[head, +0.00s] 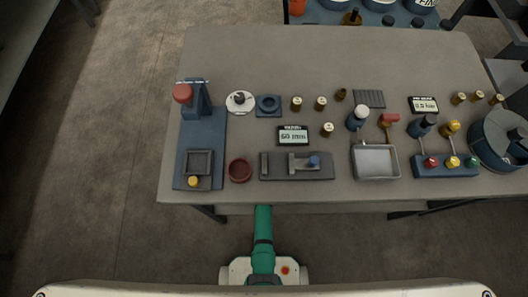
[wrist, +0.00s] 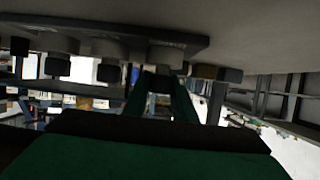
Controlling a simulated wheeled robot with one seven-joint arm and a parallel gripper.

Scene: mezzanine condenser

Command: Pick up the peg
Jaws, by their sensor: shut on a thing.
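My green arm reaches the table's front edge in the head view, and its end passes out of sight there. In the wrist view my gripper (wrist: 165,78) points up toward a dark plate (wrist: 105,32) on the underside of a grey surface. The fingertips are at a short dark cylinder (wrist: 165,57), which looks like the peg, directly below the plate. The gripper is shut on it. It is dim there, and I cannot tell whether the peg still touches the plate.
The grey table (head: 225,60) stands in front of me with its edge above my arm. On top are a blue press stand (head: 203,125), a grey fixture (head: 280,170), a metal tray (head: 375,161), several brass pieces (head: 327,129) and a blue pot (head: 495,145). Floor is clear left.

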